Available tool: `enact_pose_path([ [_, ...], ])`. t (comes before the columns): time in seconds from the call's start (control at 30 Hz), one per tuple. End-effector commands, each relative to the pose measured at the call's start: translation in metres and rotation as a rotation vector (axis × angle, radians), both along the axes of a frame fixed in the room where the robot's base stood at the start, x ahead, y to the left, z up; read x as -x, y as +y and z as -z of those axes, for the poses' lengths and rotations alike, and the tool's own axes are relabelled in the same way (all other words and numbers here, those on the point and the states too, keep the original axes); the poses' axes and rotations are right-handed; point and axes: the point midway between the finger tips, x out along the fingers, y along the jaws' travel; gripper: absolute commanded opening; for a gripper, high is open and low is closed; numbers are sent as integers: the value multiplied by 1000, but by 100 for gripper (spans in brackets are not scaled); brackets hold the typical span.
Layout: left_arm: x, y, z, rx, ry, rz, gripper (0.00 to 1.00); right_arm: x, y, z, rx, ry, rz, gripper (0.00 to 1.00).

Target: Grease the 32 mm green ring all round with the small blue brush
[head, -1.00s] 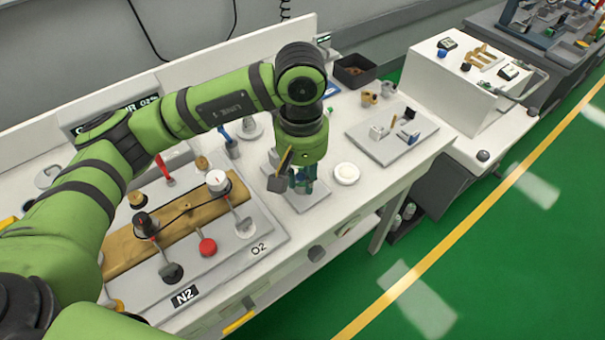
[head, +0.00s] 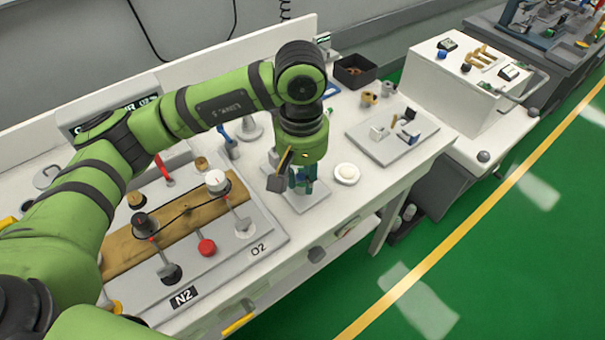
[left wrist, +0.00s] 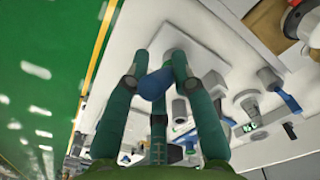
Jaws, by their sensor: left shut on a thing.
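My left gripper (head: 303,188) points down over a pale grey plate (head: 318,203) on the white bench top. In the left wrist view its green fingers (left wrist: 160,62) are shut on a blue thing (left wrist: 154,84), which looks like the handle of the small blue brush. The brush's tip is hidden. The plate also shows beyond the fingertips in the left wrist view (left wrist: 183,38). I cannot make out the 32 mm green ring; the fingers cover the middle of the plate. My right gripper is in neither view.
A round white dish (head: 347,173) lies just right of the plate. A grey tray (head: 372,148) with small parts is to the right. A black bin (head: 355,71) is behind.

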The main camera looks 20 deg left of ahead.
Motion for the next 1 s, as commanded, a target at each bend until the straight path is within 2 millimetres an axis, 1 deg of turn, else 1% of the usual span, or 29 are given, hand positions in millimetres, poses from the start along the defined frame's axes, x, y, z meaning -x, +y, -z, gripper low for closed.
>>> enact_pose_path([
  [0.37,0,0,0,-1,3,0,7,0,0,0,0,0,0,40],
  [0.47,0,0,-6,0,2,0,7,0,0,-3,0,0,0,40],
  [1.0,0,0,-50,0,0,0,7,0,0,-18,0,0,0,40],
])
